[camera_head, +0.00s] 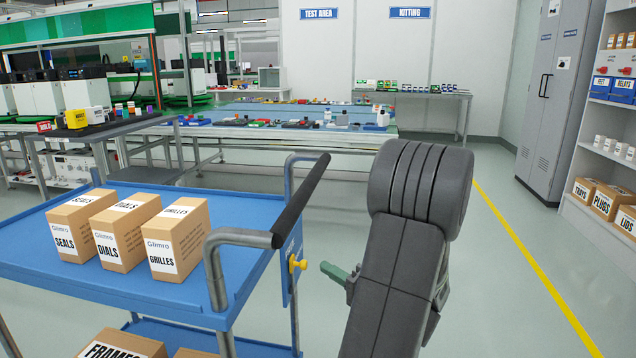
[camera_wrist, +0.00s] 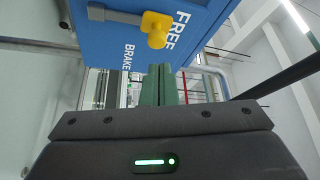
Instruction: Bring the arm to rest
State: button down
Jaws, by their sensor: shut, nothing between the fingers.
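My gripper (camera_head: 334,272) shows in the head view as a small green tip at the left of my grey arm, which stands up in front of the camera. It is beside the right end of the blue cart (camera_head: 130,272), close to the yellow knob (camera_head: 297,264). In the wrist view the green fingers (camera_wrist: 159,85) are together and empty. The yellow knob (camera_wrist: 155,30) and the blue panel (camera_wrist: 188,62) lettered FREE and BRAKE appear beyond them. Part of my gripper is hidden behind my arm in the head view.
The cart carries boxes marked SEALS (camera_head: 75,228), DIALS (camera_head: 120,240) and GRILLES (camera_head: 177,245). Its dark handle (camera_head: 302,200) rises near my arm. Shelves (camera_head: 600,150) and a grey cabinet (camera_head: 548,100) stand at the right. The floor (camera_head: 510,290) right of my arm is clear.

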jog(key=w+a+f+m+g+h+p, duration=0.1)
jog(key=w+m+p, duration=0.5)
jog(key=p, duration=1.2)
jog(key=shift+w+a+f+g+h+p, duration=0.35)
jog(key=shift+w+a+f+g+h, duration=0.1)
jog(key=shift+w+a+h, duration=0.4)
jog(key=shift+d, duration=0.1)
